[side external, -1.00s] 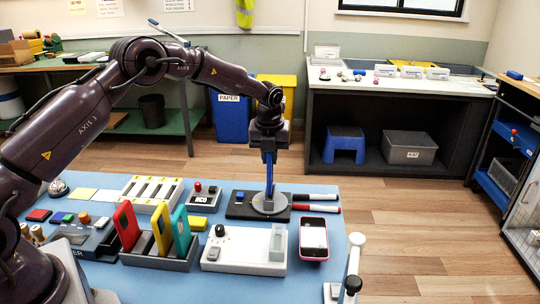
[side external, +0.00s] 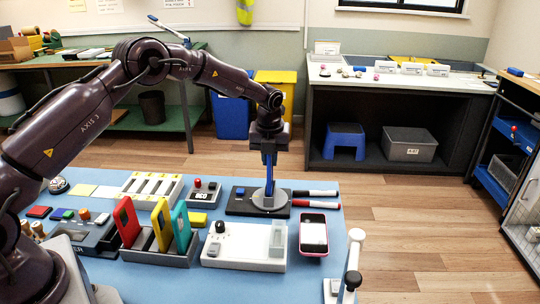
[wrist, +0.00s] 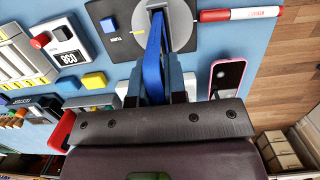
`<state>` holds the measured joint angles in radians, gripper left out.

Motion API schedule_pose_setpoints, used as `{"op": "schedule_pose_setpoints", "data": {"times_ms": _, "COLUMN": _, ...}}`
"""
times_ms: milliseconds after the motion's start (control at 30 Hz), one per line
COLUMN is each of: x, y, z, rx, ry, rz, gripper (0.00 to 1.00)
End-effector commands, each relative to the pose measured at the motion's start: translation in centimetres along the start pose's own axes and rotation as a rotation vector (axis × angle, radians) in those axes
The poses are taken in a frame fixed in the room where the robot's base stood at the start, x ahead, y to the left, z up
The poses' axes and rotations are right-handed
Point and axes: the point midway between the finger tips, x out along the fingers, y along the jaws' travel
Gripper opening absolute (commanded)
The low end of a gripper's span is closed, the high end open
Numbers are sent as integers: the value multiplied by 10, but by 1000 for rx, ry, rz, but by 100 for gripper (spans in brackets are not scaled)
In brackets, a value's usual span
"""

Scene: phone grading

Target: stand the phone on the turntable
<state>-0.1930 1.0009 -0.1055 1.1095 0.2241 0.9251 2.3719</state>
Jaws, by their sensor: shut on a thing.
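A blue phone (side external: 269,178) is upright and edge-on between the fingers of my gripper (side external: 269,155). My gripper is shut on it, above the turntable. The turntable is a round grey disc (side external: 279,201) on a black base (side external: 238,205). The phone's lower end reaches down to the disc's middle in the side view; I cannot tell whether it touches. In the wrist view the blue phone (wrist: 153,65) runs from my gripper (wrist: 155,88) towards a small holder at the middle of the grey disc (wrist: 182,22).
A rack (side external: 175,258) with red, yellow and teal phones stands front left. A white device (side external: 235,256) lies in front of the turntable. A pink-edged phone (side external: 313,234) lies flat at right.

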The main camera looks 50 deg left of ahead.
Motion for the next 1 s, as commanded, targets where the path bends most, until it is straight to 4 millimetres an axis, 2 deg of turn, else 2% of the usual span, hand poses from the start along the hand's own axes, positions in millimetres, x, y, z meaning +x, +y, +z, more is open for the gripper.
{"op": "schedule_pose_setpoints", "data": {"times_ms": 1000, "x": 9, "y": 0, "z": -1, "rx": 0, "ry": -2, "rz": -1, "gripper": 0}}
